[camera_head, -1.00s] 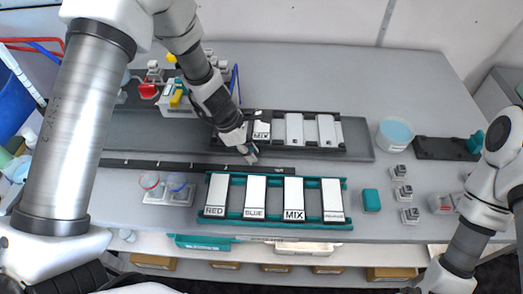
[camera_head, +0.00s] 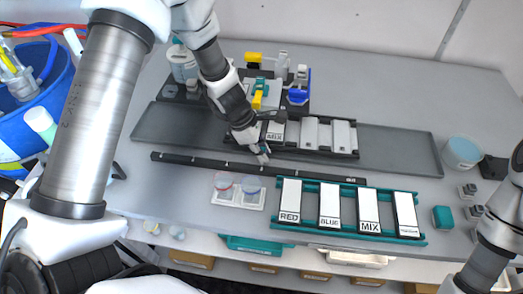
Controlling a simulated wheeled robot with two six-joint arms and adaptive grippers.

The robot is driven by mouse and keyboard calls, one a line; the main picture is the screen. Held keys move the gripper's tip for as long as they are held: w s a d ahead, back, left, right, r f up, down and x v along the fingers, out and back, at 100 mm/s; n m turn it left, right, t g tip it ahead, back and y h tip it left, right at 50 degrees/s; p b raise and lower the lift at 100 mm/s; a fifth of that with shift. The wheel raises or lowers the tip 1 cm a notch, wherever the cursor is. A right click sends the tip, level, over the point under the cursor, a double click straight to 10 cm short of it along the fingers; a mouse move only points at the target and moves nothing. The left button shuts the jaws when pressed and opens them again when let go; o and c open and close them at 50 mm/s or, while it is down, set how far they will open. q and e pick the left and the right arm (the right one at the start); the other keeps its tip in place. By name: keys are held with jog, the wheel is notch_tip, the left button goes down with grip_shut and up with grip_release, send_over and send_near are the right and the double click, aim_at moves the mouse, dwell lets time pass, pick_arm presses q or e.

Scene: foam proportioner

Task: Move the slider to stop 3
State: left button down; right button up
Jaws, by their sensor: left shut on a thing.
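The slider is a black carriage (camera_head: 357,151) holding white panels, one lettered. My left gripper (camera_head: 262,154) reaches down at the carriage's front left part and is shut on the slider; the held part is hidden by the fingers. A long black strip (camera_head: 200,161) with small pale marks lies in front of the track. The stop numbers are too small to read. My right gripper is out of view; only part of its arm shows at the right edge.
A teal rack (camera_head: 347,234) with white panels, some lettered RED, BLUE and MIX, lies in front. Two small cups (camera_head: 238,190) stand left of it. Valves and blocks (camera_head: 298,90) stand behind the track. A blue bucket (camera_head: 40,115) is at left.

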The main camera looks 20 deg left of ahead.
pick_arm(q)
jog(key=shift+s+d+f, duration=0.1)
jog(key=shift+s+f, duration=0.05)
jog(key=c, duration=1.1)
grip_release()
jog(key=v, duration=1.2)
jog(key=shift+f, duration=0.1)
